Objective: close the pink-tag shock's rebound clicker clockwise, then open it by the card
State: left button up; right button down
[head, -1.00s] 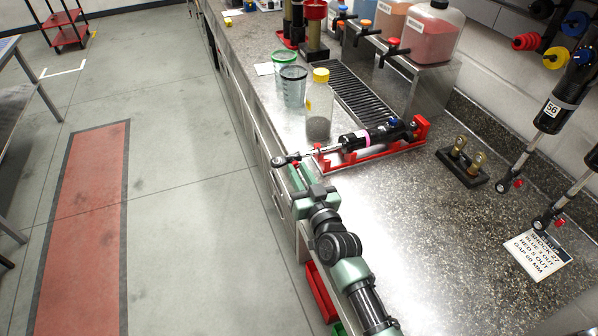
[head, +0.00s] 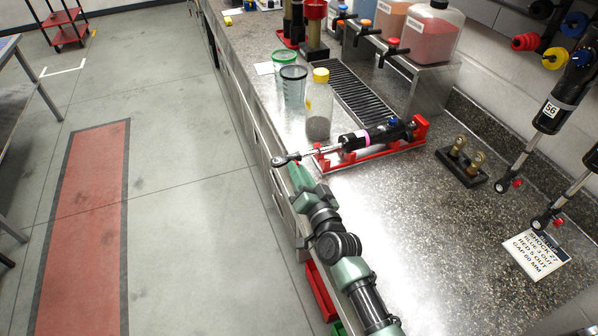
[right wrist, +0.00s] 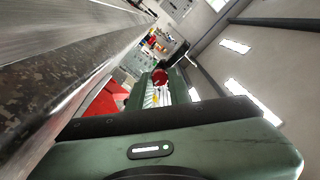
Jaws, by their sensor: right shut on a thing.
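The pink-tag shock (head: 371,136) lies across a red cradle (head: 376,153) on the bench, its black body to the right and its rod end over the bench's front edge. Its pink band (head: 355,139) shows. My right gripper (head: 295,170) is at the rod end. In the right wrist view the red clicker knob (right wrist: 160,78) sits between the green fingers of my right gripper (right wrist: 160,84), which is shut on it. In the head view the fingers hide the knob. The white card (head: 536,254) lies at the right and reads shock 27, blue, red and gap 60 mm; the click digits are hard to read.
Cups (head: 293,85) and a yellow-capped bottle (head: 319,105) stand behind the shock. A black block with brass posts (head: 461,162) is to its right. Other shocks (head: 563,98) hang at the right wall. The front bench top is clear.

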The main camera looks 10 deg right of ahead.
dwell(0.3)
jog(key=c, duration=1.3)
grip_release()
jog(key=s+d+b, duration=0.1)
jog(key=s, duration=0.6)
jog(key=shift+s+d, duration=0.25)
jog(key=shift+s, duration=0.05)
